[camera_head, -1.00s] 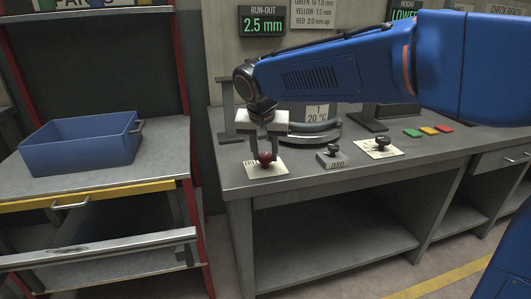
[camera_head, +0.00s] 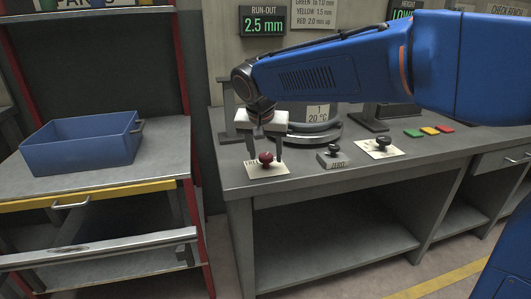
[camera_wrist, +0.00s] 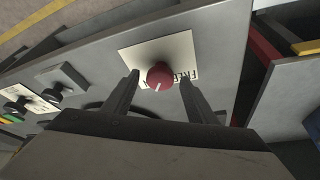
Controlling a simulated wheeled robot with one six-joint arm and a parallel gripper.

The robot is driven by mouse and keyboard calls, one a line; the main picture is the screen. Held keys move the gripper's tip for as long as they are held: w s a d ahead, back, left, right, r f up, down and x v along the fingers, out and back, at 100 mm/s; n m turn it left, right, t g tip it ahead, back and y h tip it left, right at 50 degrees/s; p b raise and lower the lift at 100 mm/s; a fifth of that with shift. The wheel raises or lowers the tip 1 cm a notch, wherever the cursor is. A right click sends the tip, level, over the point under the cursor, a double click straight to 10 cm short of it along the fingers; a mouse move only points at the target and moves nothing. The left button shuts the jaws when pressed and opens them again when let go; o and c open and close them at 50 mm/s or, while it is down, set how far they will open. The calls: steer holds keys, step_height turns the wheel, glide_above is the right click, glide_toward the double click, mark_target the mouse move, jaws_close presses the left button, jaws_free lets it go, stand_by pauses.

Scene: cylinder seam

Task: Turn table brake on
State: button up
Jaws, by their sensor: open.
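The red knob (camera_head: 265,157) stands on a pale label plate (camera_head: 258,172) near the front left of the grey workbench. In the wrist view the knob (camera_wrist: 160,75) has a white pointer line directed toward the picture's bottom. The word FREE shows on the plate (camera_wrist: 180,50) to the knob's right; other lettering is hidden. My gripper (camera_head: 264,152) is open above the plate, with one finger on each side of the knob. In the wrist view its fingers (camera_wrist: 158,84) stand apart from the knob, with gaps on both sides.
A black knob on a ZERO block (camera_head: 332,158) and another on a white plate (camera_head: 381,147) stand to the right. Green, yellow and red buttons (camera_head: 428,131) lie beyond. A round table (camera_head: 312,138) is behind my gripper. A run-out display (camera_head: 262,22) reads 2.5 mm.

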steer(key=shift+r, duration=0.1)
steer(key=v, duration=1.7)
steer(key=shift+s+d+r, duration=0.1)
steer(key=s+d+f, duration=0.2)
steer(key=d, duration=0.4)
steer(key=s+d+f, duration=0.2)
steer(key=d+f, duration=0.1)
steer(key=d, duration=0.4)
steer(key=s+d+f+n, duration=0.2)
steer(key=s+d+f, duration=1.6)
steer(key=f, duration=0.3)
steer(key=shift+s+y, duration=0.4)
